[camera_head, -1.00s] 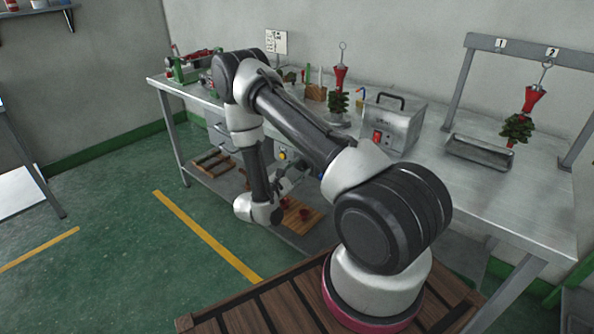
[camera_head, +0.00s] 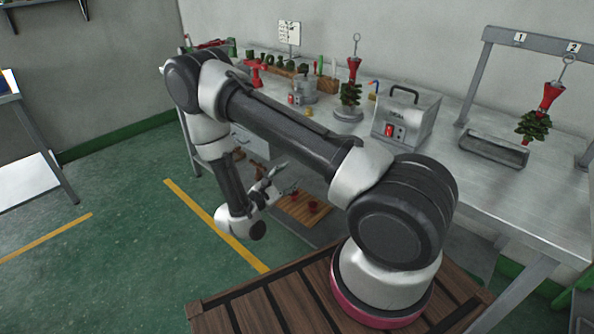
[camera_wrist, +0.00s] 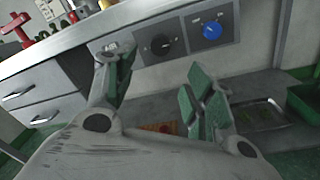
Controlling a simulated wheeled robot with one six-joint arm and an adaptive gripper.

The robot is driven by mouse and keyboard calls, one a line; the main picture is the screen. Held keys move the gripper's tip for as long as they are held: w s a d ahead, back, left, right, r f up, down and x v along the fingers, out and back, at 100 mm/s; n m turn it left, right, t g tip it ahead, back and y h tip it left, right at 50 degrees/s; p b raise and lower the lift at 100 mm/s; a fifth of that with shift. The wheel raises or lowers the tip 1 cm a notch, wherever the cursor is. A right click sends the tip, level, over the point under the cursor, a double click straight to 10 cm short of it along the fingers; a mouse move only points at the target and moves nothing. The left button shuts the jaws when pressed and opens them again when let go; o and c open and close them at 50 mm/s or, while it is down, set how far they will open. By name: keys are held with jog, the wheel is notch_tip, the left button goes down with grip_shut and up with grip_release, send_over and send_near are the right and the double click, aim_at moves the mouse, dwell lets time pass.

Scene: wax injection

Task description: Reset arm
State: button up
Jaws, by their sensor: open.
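My gripper (camera_head: 271,184) is off the near side of the steel workbench (camera_head: 470,180), pointing toward the bench front. In the wrist view its two fingers (camera_wrist: 160,95) with green pads stand apart with nothing between them. My arm is folded, with its elbow high at the left and its forearm hanging down over the green floor. Past the fingers, the wrist view shows a bench-front panel with a black knob (camera_wrist: 160,45) and a blue knob (camera_wrist: 212,30).
On the bench stand a grey machine with a red switch (camera_head: 405,116), a red and green wax tree (camera_head: 351,85), a metal tray (camera_head: 490,150) and a hook rack (camera_head: 545,45) holding another tree. A wooden board (camera_head: 305,209) lies on the lower shelf. The floor at left is clear.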

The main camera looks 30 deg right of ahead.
jog(key=shift+s+a, duration=0.25)
jog(key=shift+a, duration=0.25)
